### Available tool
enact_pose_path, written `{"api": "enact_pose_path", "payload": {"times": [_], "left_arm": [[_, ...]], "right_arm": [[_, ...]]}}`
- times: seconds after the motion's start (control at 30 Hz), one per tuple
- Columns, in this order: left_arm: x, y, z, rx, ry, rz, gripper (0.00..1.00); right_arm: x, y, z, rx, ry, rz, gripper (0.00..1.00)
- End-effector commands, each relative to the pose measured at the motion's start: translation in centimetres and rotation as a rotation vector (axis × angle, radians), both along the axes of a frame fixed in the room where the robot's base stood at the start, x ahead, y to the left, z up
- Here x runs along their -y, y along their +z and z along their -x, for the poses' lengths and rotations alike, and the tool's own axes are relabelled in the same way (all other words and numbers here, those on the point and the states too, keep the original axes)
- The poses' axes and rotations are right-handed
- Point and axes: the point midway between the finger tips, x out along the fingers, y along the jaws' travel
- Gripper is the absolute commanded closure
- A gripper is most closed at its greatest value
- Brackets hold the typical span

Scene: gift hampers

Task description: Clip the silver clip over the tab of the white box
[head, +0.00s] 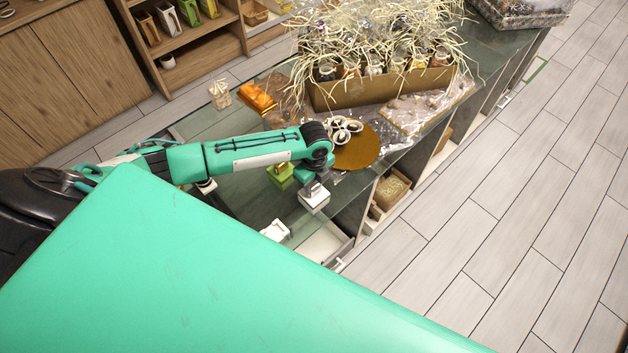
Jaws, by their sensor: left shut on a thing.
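The white box (314,203) stands on the glass counter near its front edge, right of a green box. My left arm reaches in from the left, and its gripper (314,187) points down at the top of the white box. The gripper is shut on a small grey piece, which looks like the silver clip. The fingers and wrist hide most of the clip and the tab, so I cannot tell whether the clip is around the tab. My right gripper is not in view.
A green box (281,175) stands close left of the white box. A hamper box (380,88) with straw and jars fills the back. Another white object (275,231) lies in front.

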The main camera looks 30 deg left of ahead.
Motion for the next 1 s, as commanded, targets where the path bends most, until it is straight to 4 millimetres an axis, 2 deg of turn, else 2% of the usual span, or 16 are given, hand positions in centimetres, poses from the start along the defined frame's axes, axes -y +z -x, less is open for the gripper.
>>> {"api": "enact_pose_path", "payload": {"times": [0.4, 0.43, 0.53, 0.57, 0.87, 1.0], "left_arm": [[0.0, -1.1, 0.0, -0.001, 0.0, 0.0, 0.82], [0.0, -1.1, 0.0, -0.001, 0.0, 0.0, 0.59], [0.0, -1.1, 0.0, -0.001, 0.0, 0.0, 0.39], [0.0, -1.1, 0.0, -0.001, 0.0, 0.0, 0.35], [0.0, -1.0, 0.0, 0.0, 0.0, 0.0, 0.35], [-0.1, 0.0, -0.1, 0.001, 0.001, 0.0, 0.35]], "right_arm": [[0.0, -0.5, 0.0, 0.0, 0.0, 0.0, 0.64], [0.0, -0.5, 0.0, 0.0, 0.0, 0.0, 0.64], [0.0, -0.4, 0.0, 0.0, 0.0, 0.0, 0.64], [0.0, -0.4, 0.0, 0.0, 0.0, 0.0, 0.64], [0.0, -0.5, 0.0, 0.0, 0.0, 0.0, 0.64], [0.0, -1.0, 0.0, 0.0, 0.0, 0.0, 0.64]]}}
